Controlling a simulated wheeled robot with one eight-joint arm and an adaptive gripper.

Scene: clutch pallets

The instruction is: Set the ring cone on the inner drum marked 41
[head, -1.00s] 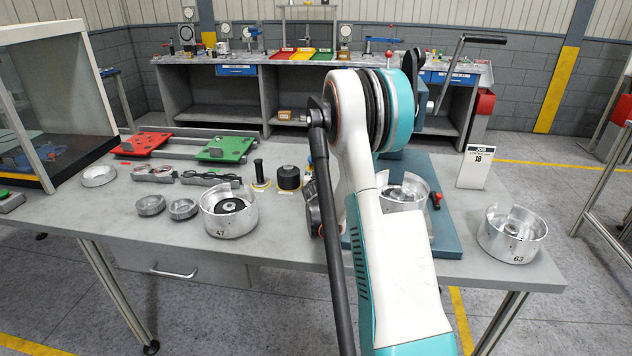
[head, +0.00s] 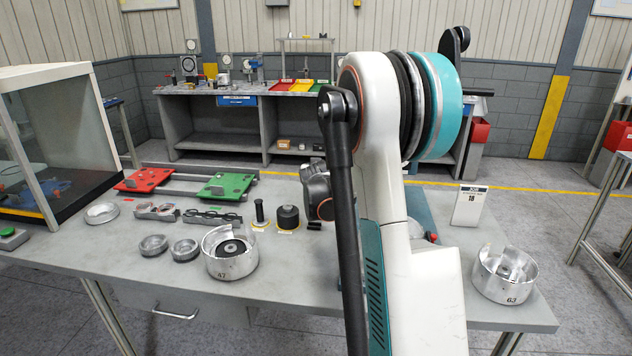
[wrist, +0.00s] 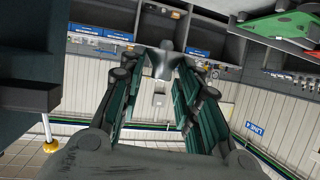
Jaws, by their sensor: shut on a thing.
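In the wrist view my gripper (wrist: 162,74) is shut on a dark grey, flared piece (wrist: 164,58), which looks like the ring cone. It sits between the fingertips; its far side is hidden. In the head view my arm hides the fingers and the held piece. No drum marked 41 can be read. A silver drum marked 47 (head: 217,267) stands left of my arm with a dark disc inside. A drum marked 63 (head: 492,286) stands at the right. The drum on the blue stand (head: 420,208) is almost wholly hidden behind my arm.
A white card marked 18 (head: 468,206) stands on the grey table (head: 290,285). Red (head: 145,179) and green (head: 222,187) plates, small silver rings (head: 152,245) and a black cylinder (head: 288,216) lie to the left. A glass-sided cabinet (head: 95,130) stands far left. The table's front middle is clear.

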